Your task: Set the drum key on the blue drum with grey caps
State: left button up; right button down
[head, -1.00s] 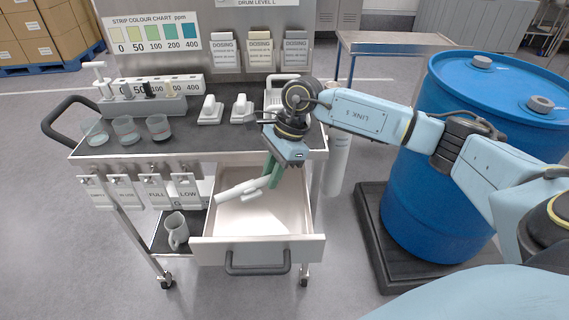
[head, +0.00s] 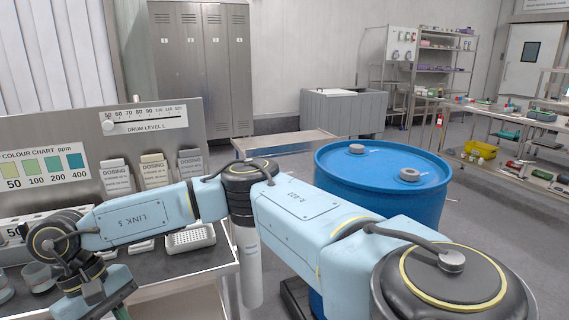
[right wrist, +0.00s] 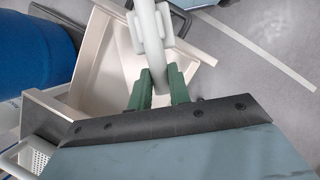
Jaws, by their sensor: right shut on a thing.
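The blue drum (head: 335,185) stands right of the cart, with two grey caps (head: 356,148) on its top; the farther one lies left of the nearer (head: 409,174). A blue drum side (right wrist: 35,45) shows at the left of the right wrist view. My right gripper (right wrist: 160,85) has its green fingers shut on the white drum key (right wrist: 152,35), over the open drawer (right wrist: 108,75). Whether the key touches the drawer is unclear. In the head view only a sliver of green finger shows at the bottom edge; the key is out of frame there. My left gripper is not in view.
The cart top (head: 160,275) holds a white perforated rack (head: 190,238), and dosing packets (head: 155,172) hang on its back panel. Shelves and a bench with tools (head: 530,125) are at right. The air above the drum is clear.

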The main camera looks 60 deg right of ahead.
aim_at(362, 168)
jog(key=u, duration=0.65)
jog(key=k, duration=1.7)
jog(key=z, duration=2.05)
jog(key=i, duration=1)
